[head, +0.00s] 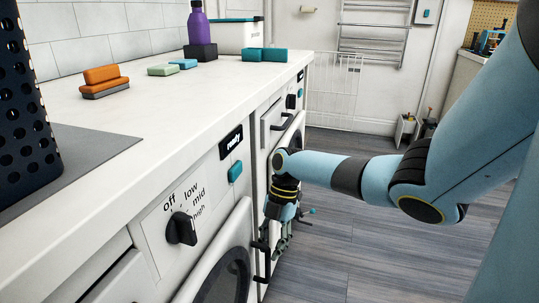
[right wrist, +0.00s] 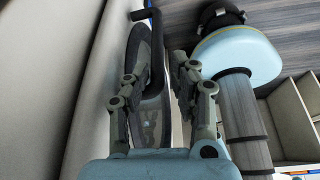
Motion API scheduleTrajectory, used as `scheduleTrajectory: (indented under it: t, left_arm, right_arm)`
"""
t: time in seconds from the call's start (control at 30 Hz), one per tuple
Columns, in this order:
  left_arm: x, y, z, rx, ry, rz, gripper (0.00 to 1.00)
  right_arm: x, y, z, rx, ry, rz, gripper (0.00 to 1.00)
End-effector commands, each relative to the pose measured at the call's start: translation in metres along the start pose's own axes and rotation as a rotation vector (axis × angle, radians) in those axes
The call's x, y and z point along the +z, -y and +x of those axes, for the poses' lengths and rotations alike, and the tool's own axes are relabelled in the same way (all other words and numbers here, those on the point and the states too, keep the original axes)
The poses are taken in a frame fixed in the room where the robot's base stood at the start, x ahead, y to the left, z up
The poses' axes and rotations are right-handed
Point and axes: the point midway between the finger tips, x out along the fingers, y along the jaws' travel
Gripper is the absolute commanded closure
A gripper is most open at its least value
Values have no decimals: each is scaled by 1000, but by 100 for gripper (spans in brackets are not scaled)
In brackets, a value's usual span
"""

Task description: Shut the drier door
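The drier's front (head: 205,190) has a black dial marked off, low, mid and high. Its round door (head: 228,275), pale-rimmed with dark glass, is cut off by the bottom edge of the head view. In the right wrist view the door (right wrist: 149,120) shows obliquely, with a black bar handle (right wrist: 157,45) on it. I cannot tell how far the door stands from the front. My right gripper (head: 276,246) is at the door's handle side. In the wrist view its fingers (right wrist: 156,85) are apart, one on each side of the handle. My left gripper is out of view.
A second machine (head: 278,125) stands beyond the drier under the same white worktop (head: 150,95). A white wire rack (head: 335,85) is at the back. The wooden floor right of the machines is clear.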

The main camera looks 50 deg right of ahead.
Motion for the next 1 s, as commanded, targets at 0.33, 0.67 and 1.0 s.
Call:
scheduleTrajectory:
  t: [0.33, 0.67, 1.0]
  left_arm:
    - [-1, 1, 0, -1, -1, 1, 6]
    - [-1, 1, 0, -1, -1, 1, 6]
    - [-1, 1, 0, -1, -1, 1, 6]
  right_arm:
    - [2, 0, -71, -1, 4, -1, 75]
    - [1, 0, -84, -2, 1, 0, 75]
    - [1, 0, -84, -1, 1, 0, 75]
